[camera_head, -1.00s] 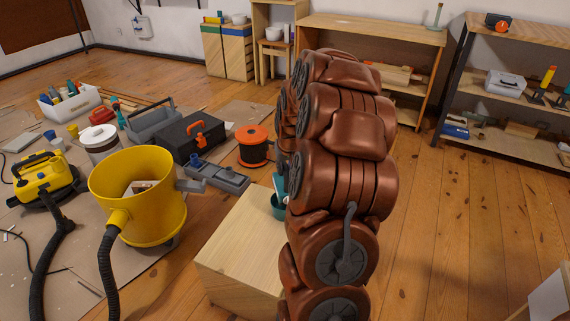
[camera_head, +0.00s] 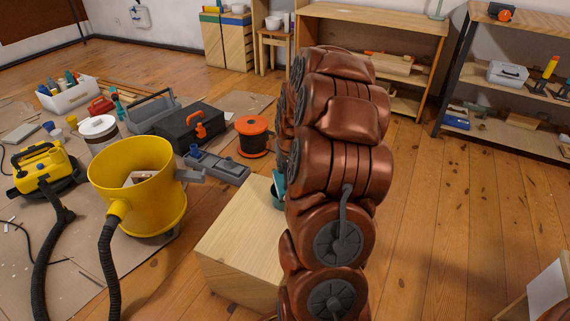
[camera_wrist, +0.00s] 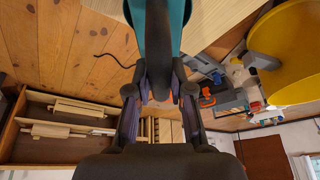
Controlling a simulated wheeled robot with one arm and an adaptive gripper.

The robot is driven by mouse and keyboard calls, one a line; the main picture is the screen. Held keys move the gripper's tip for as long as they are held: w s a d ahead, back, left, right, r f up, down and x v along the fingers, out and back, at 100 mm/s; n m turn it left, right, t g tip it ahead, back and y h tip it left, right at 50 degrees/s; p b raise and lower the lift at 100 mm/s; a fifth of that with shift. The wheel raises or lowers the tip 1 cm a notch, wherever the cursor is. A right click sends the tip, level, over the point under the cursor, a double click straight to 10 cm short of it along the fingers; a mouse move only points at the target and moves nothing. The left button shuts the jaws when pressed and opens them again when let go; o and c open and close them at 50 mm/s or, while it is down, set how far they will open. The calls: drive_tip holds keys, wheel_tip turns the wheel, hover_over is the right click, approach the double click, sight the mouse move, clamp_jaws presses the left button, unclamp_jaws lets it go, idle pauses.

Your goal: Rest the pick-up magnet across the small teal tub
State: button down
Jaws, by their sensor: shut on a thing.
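The small teal tub (camera_head: 275,200) stands on a pale wooden block, mostly hidden behind my arm in the head view. A lighter teal piece (camera_head: 279,182) shows just above it, and I cannot tell if it belongs to the magnet. In the wrist view my gripper (camera_wrist: 158,92) is shut on a dark, long piece, which I take as the pick-up magnet (camera_wrist: 154,35). A teal surface (camera_wrist: 185,18) lies right behind that piece. I cannot tell whether the magnet touches the tub. My gripper is hidden in the head view.
The pale wooden block (camera_head: 235,240) has bare top left of the tub. A yellow bucket (camera_head: 135,190) with a black hose stands left of it. A grey tray (camera_head: 217,167), black toolbox (camera_head: 188,128) and orange reel (camera_head: 253,135) lie behind.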

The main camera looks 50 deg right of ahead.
drive_tip(key=c, duration=0.9)
unclamp_jaws()
drive_tip(key=shift+c, duration=0.2)
drive_tip(key=shift+r, duration=0.15)
drive_tip(key=v, duration=1.1)
drive_tip(key=shift+s+a+r, duration=0.15)
drive_tip(key=shift+r, duration=0.2)
